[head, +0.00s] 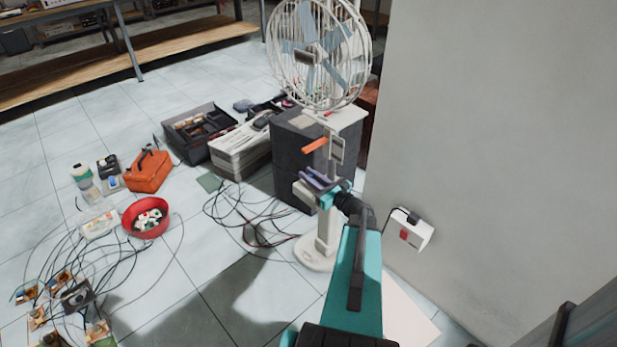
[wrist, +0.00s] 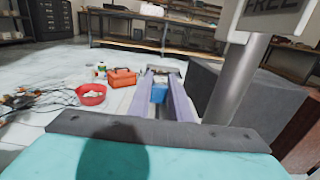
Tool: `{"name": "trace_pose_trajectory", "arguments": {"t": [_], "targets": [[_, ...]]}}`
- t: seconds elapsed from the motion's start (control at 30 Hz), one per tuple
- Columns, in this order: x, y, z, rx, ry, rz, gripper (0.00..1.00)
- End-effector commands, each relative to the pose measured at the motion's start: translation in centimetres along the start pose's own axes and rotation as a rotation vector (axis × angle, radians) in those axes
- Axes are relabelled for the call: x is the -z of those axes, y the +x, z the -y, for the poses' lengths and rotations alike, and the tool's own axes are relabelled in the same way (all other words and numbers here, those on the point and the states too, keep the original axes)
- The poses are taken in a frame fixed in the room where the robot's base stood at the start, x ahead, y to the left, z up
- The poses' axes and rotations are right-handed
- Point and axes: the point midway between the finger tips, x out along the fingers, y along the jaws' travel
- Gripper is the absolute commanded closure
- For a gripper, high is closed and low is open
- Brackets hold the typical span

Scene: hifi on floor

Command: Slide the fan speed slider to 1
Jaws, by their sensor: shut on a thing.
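The white pedestal fan (head: 318,55) stands upright in front of the wall, with a pale pole and a round base. My gripper (head: 313,180) is beside the pole, low below the fan head. Its two purple fingers (wrist: 160,103) run alongside each other in the wrist view, with a small blue piece (wrist: 159,92) between them. I cannot tell whether this piece is the speed slider. The pole (wrist: 236,80) rises close by on the right, under a sign reading FREE (wrist: 272,10). Slider markings are not readable.
A dark grey cabinet (head: 290,158) stands behind the pole. Loose cables (head: 245,215) lie on the floor to the left, with a red bowl (head: 146,231) and an orange toolbox (head: 149,177) beyond. A white wall socket (head: 410,232) is to the right.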

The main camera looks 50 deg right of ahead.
Motion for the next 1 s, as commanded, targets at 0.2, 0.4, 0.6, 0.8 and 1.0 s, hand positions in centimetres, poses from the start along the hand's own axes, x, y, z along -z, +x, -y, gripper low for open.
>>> {"name": "trace_pose_trajectory", "arguments": {"t": [0.2, 0.4, 0.6, 0.8, 1.0], "targets": [[0.0, -0.8, 0.0, 0.001, 0.000, 0.000, 1.00], [0.0, -2.0, -0.1, 0.000, 0.000, -0.001, 1.00], [0.1, -2.0, 0.0, -0.001, 0.000, -0.001, 1.00], [0.0, -2.0, 0.0, -0.001, 0.000, -0.001, 0.62], [0.0, -2.0, -0.1, -0.001, 0.000, 0.000, 0.62]]}}
